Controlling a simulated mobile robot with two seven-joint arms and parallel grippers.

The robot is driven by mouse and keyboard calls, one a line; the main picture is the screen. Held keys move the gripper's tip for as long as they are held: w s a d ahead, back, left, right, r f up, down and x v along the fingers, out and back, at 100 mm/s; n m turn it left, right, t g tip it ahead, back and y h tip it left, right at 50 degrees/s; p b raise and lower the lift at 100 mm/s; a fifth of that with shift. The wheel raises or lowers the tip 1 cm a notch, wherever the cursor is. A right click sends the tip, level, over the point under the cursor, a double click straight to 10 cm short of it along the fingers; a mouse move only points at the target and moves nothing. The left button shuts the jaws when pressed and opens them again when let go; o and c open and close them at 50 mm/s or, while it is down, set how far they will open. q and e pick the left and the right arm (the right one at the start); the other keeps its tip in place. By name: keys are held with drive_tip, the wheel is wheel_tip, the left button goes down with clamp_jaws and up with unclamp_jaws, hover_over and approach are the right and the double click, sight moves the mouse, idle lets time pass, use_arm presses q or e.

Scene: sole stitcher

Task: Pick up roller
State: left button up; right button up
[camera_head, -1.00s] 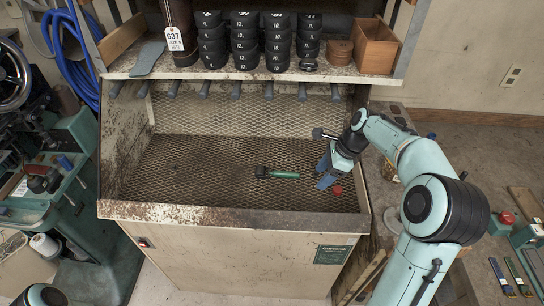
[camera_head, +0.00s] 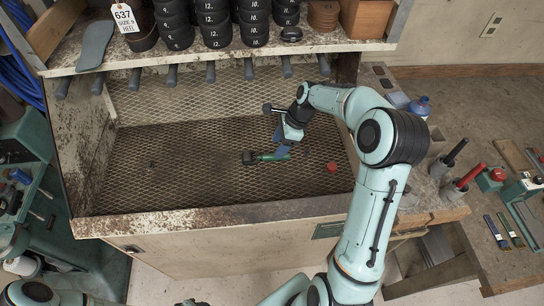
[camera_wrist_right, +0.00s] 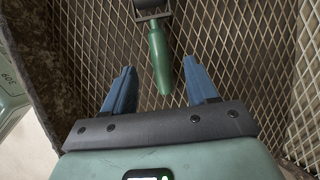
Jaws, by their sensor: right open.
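The roller, with a green handle and dark head, lies on the mesh floor of the bin; its handle (camera_head: 268,157) shows in the head view. In the right wrist view the roller's green handle (camera_wrist_right: 159,62) points toward the gripper, with its dark head at the top edge. My right gripper (camera_head: 281,150) is over the handle end; in the right wrist view its two blue fingers (camera_wrist_right: 162,82) are spread, with the handle's tip between them and not gripped. My left gripper is not visible.
The bin has a worn front rim (camera_head: 220,217) and side walls. A shelf (camera_head: 230,57) with stacked black rolls overhangs the back. A small red object (camera_head: 332,167) lies on the mesh right of the roller. A bench (camera_head: 480,120) with tools stands at right.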

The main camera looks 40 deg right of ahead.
sight(266, 157)
drive_tip(key=x, duration=0.5)
drive_tip(key=shift+s+d+f, duration=0.1)
drive_tip(key=shift+d+f, duration=0.05)
drive_tip(key=shift+f, duration=0.1)
drive_tip(key=shift+r, duration=0.1)
clamp_jaws()
